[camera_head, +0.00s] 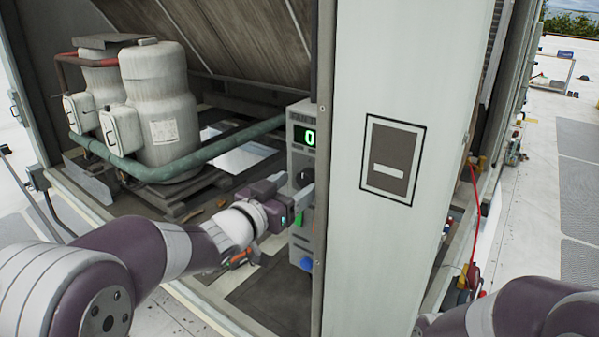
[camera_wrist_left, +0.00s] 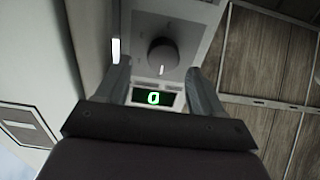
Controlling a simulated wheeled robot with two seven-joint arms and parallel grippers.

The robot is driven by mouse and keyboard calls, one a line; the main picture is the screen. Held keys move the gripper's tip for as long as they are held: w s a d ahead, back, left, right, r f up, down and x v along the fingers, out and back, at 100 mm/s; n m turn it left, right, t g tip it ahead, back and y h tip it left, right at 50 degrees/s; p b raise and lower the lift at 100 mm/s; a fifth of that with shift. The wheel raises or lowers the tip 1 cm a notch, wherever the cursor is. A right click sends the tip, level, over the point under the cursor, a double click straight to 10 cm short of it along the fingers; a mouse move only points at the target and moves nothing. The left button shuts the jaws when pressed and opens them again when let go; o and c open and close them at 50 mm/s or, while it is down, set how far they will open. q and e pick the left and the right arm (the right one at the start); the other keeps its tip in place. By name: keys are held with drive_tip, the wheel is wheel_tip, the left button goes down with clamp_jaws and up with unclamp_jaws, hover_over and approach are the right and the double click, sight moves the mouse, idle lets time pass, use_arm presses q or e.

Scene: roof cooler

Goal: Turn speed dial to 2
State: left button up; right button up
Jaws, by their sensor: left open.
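The speed dial is a dark round knob (camera_head: 304,177) on the front of a grey control box (camera_head: 303,158) inside the cooler housing. A green digital display (camera_head: 305,136) above the dial reads 0. My left gripper (camera_head: 294,187) is open in front of the box at the dial's height. In the left wrist view the dial (camera_wrist_left: 162,55) has a white mark, and it lies ahead of and between the two open fingers (camera_wrist_left: 153,85). I see no contact with the dial. My right arm shows at the lower right, but its gripper is out of view.
A pale post (camera_head: 400,60) with a framed sign (camera_head: 392,160) stands right of the box. Two light tanks (camera_head: 160,115) and a green pipe (camera_head: 215,152) lie to its left. A blue button (camera_head: 306,264) sits low on the box.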

sight(306, 179)
use_arm(q)
drive_tip(key=shift+w+d+r, duration=0.15)
drive_tip(key=shift+w+d, duration=0.25)
drive_tip(key=shift+w, duration=0.1)
drive_tip(key=shift+w+d+f+p, duration=0.15)
drive_tip(key=shift+w+f+p, duration=0.15)
drive_tip(key=shift+w, duration=0.4)
drive_tip(key=shift+s+r, duration=0.1)
